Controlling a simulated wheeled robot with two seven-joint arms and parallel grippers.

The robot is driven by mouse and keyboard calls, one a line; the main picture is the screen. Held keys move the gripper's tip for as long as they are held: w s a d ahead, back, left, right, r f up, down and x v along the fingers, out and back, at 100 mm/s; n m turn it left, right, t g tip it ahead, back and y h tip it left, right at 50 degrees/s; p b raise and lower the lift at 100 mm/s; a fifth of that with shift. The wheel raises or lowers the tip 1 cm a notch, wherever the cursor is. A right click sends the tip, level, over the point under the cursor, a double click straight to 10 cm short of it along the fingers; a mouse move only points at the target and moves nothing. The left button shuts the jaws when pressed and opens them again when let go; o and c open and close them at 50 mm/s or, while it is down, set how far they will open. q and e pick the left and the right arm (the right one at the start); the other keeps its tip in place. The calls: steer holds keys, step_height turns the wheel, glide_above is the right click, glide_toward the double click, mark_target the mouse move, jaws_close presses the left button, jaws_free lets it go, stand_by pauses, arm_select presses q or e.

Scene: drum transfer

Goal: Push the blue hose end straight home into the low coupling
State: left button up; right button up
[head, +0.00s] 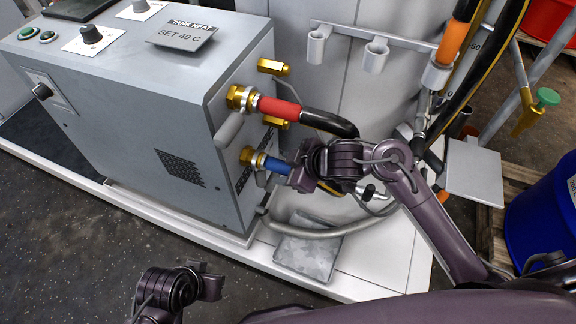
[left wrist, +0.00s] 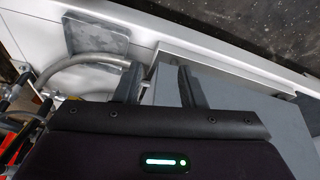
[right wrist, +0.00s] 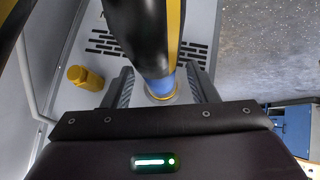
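The blue hose end (head: 277,166) sits at the brass low coupling (head: 249,157) on the grey cabinet's side, lined up with it and seemingly touching. In the right wrist view the blue end (right wrist: 164,86) meets a brass ring (right wrist: 161,98); how deep it sits is hidden. My right gripper (head: 290,176) is at the hose end. Its fingers (right wrist: 161,80) stand on both sides of the hose, with visible gaps beside the blue part, so it looks open around it. My left gripper (head: 212,286) is low in front of the cabinet, fingers apart and empty (left wrist: 158,82).
A red hose end (head: 279,108) sits in the upper coupling (head: 241,97). Brass fittings (head: 273,67) stick out nearby. A grey hose (head: 330,231) curves over a metal plate (head: 308,254) on the white base. A holder rail (head: 376,55) and blue drum (head: 545,215) are farther right.

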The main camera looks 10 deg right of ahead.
steer(key=shift+d, duration=0.1)
steer(key=shift+s+d+r, duration=0.1)
steer(key=shift+s+r, duration=0.05)
arm_select(q)
steer(key=a+p, duration=0.1)
steer(key=s+a+r+g+p, duration=0.1)
steer(key=a+g+y+p, duration=0.1)
steer(key=shift+s+a+r+n, duration=0.25)
steer(key=shift+s+a+n, duration=0.15)
arm_select(e)
steer(key=v, duration=0.7)
steer(key=shift+s+r, duration=0.1)
